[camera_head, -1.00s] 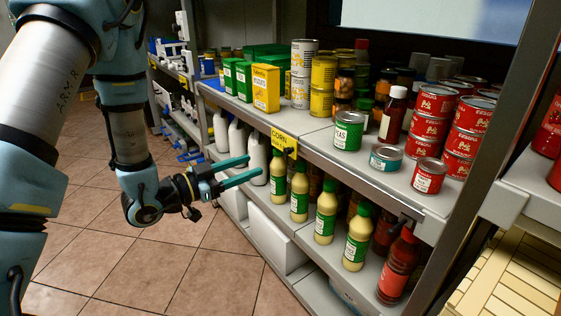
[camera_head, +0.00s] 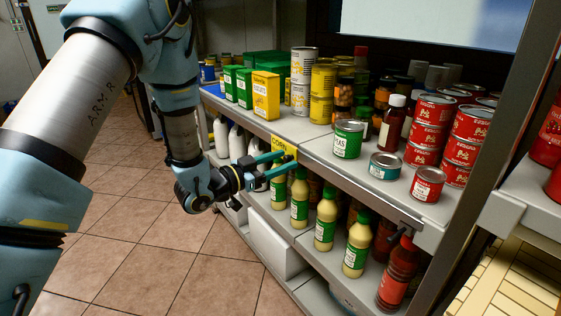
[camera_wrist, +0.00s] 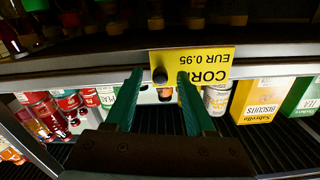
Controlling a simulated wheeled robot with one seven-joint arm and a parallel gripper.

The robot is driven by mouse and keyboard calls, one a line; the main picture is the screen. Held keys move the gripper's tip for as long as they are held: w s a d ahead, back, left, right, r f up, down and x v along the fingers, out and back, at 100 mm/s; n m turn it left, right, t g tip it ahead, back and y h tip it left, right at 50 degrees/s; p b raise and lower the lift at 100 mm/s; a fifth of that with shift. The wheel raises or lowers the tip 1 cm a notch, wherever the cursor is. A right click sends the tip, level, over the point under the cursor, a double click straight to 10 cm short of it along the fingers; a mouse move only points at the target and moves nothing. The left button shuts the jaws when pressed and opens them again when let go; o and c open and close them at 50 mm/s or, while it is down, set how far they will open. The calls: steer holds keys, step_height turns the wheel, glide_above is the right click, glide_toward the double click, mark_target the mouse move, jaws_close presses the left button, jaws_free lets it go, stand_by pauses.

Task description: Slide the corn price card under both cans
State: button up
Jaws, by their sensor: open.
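The yellow corn price card (camera_head: 285,145) hangs on the front edge of the upper shelf. In the wrist view the card (camera_wrist: 205,66) appears upside down, reading CORN, EUR 0.95, with a round dark knob at its side. My gripper (camera_head: 284,157) is open at the card; in the wrist view its green fingers (camera_wrist: 160,76) lie either side of the knob, one overlapping the card. Contact cannot be told. Stacked white-and-yellow cans (camera_head: 300,96) and yellow cans (camera_head: 321,108) stand behind the card. Which two cans the task means is unclear.
A green peas can (camera_head: 347,140), a flat teal tin (camera_head: 385,166) and a red can (camera_head: 427,185) stand near the shelf front to the right. Yellow boxes (camera_head: 266,95) stand left. Bottles (camera_head: 300,200) fill the shelf below. Bare shelf lies behind the card.

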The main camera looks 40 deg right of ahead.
jaws_close()
stand_by(1.3)
